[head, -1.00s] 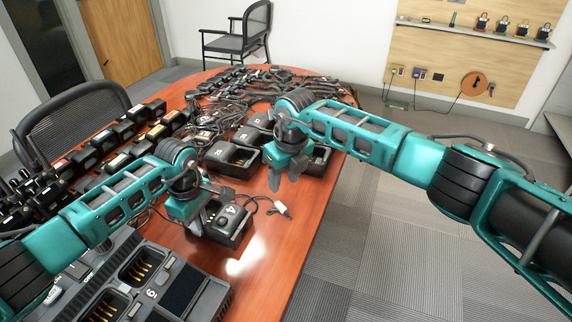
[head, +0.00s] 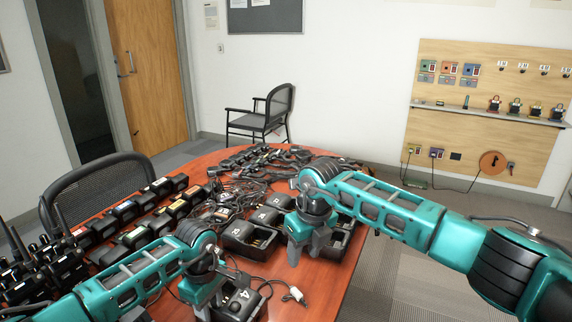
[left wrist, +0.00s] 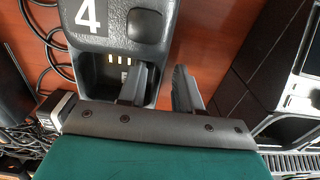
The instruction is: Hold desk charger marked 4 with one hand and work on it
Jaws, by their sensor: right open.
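The black desk charger marked 4 (head: 243,297) lies near the table's front edge in the head view. I cannot tell whether the fingers press on the wall. My right gripper (head: 307,252) is open and empty, fingers down, in front of the other chargers, to the right of charger 4.
Other desk chargers (head: 246,236) stand behind. Tangled cables (head: 235,188) cover the table's far part. Rows of battery packs and radios (head: 68,265) fill the left. A white cable plug (head: 294,295) lies right of charger 4. Bare table (head: 318,290) shows at the right edge.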

